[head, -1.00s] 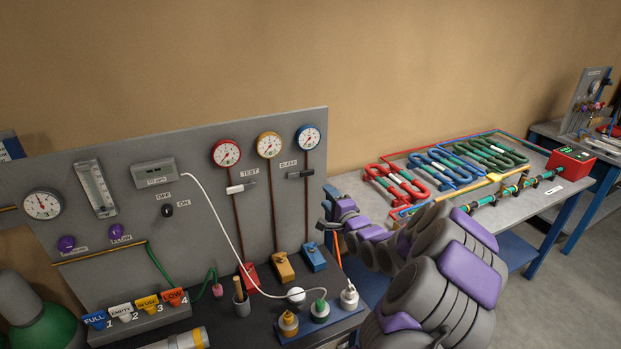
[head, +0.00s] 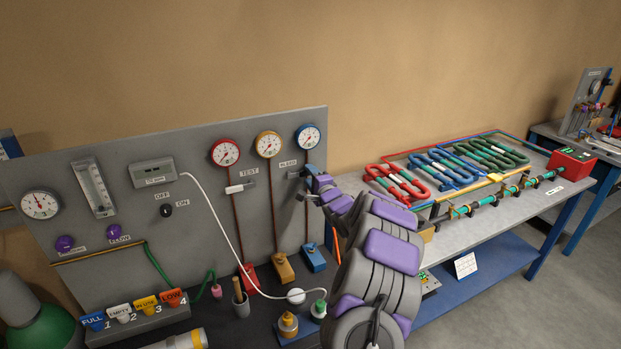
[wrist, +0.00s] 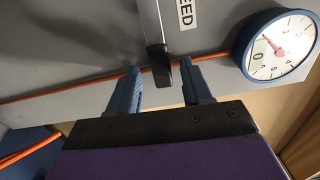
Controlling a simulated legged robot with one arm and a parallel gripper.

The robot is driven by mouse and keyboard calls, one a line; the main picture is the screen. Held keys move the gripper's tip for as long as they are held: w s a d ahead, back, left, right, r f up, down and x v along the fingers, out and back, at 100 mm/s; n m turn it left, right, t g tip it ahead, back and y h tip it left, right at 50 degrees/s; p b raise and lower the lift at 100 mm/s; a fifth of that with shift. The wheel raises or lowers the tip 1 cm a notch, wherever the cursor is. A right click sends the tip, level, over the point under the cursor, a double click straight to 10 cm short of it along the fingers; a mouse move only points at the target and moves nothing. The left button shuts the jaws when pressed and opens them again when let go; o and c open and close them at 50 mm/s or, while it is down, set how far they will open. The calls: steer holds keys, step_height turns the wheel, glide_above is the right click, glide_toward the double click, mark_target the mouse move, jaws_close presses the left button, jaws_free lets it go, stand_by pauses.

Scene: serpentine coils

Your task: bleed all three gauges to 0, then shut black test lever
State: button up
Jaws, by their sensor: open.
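My gripper (wrist: 163,88) is open in the wrist view. Its two blue fingers stand on either side of the black end of the BLEED lever (wrist: 161,68), with gaps at both sides. In the head view my gripper (head: 307,176) is at the panel's right end and partly hides the BLEED lever (head: 293,175). The red gauge (head: 225,152), yellow gauge (head: 268,144) and blue gauge (head: 308,136) sit along the panel top. The blue gauge's needle shows near its 0 in the wrist view (wrist: 279,46); exact readings are unclear. The TEST lever (head: 240,188), white and black, lies roughly horizontal.
Bottles, a cup and coloured blocks crowd the bench below. A table with coloured coils (head: 445,170) stands to the right.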

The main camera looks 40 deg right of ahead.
steer(key=shift+w, duration=0.15)
jaws_close()
stand_by(0.4)
steer(key=shift+f, duration=0.1)
